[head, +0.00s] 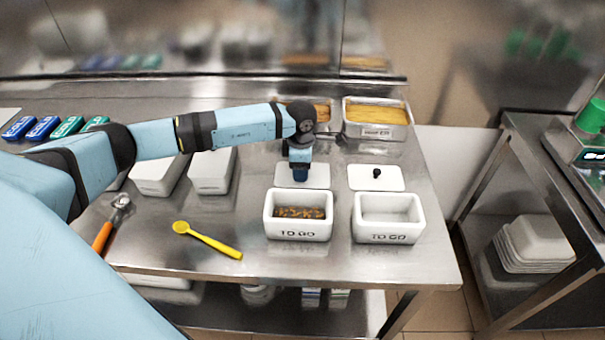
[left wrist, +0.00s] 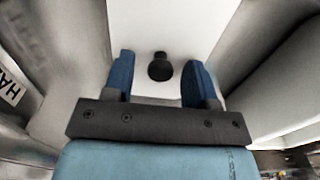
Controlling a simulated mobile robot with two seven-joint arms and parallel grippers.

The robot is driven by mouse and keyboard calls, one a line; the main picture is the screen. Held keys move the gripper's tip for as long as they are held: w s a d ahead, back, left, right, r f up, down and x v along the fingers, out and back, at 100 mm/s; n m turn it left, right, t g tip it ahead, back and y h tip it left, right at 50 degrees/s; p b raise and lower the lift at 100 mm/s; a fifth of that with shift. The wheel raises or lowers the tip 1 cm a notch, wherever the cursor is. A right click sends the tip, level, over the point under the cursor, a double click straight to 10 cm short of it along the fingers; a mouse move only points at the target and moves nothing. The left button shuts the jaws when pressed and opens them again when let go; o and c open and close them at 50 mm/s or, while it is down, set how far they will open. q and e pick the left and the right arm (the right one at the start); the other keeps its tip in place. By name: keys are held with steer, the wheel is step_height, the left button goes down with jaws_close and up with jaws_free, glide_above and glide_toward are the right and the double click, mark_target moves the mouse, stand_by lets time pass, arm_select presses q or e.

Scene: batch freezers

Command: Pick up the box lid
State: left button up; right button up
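A white box lid (head: 318,180) lies flat on the steel table behind the left white TO GO box (head: 298,232), which holds brown food. My left gripper (head: 300,172) points down over this lid. In the left wrist view my left gripper (left wrist: 160,80) is open, its two blue fingers on either side of the lid's black knob (left wrist: 160,67), with gaps between. The white lid (left wrist: 160,25) fills the view beyond. My right gripper is not in view.
Two food-filled containers stand at the back; the right one (head: 376,132) shows clearly. White boxes (head: 212,184) stand left of the lids. A yellow spoon (head: 208,240) and an orange-handled scoop (head: 103,236) lie at the front left. Blue and green packs (head: 42,129) lie far left.

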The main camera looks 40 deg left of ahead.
arm_select(q)
steer(key=c, duration=0.9)
steer(key=shift+o, duration=0.2)
